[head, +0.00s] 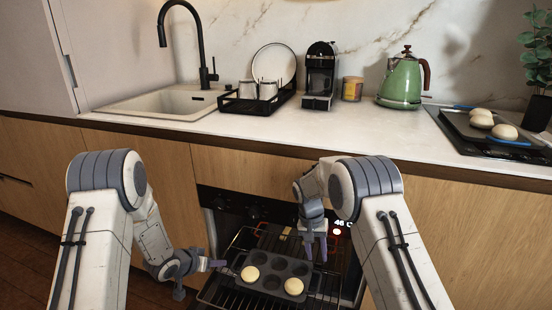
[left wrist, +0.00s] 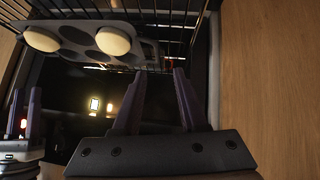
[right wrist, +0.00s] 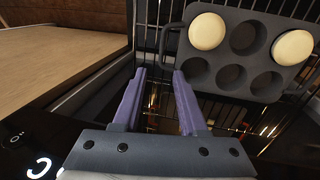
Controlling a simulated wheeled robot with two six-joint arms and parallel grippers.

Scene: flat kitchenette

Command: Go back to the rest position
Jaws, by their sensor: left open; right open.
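My left gripper (head: 200,277) is low at the left side of the pulled-out oven rack, beside the muffin tin (head: 271,262). In the left wrist view its jaws (left wrist: 159,73) are apart with nothing between them. My right gripper (head: 316,246) hangs over the right side of the rack, close to the tin's right end. In the right wrist view its jaws (right wrist: 159,72) are apart and empty. The dark tin lies on the wire rack and holds two pale dough balls, one at the left (head: 250,274) and one at the right (head: 293,286). Its other visible cups are empty.
The oven (head: 225,212) is open under the counter (head: 280,128), with its rack (head: 215,293) out between my arms. On the hob at the right, a tray (head: 456,123) holds more dough balls. A green kettle (head: 401,84), coffee machine (head: 319,75) and dish rack (head: 240,105) stand on the counter.

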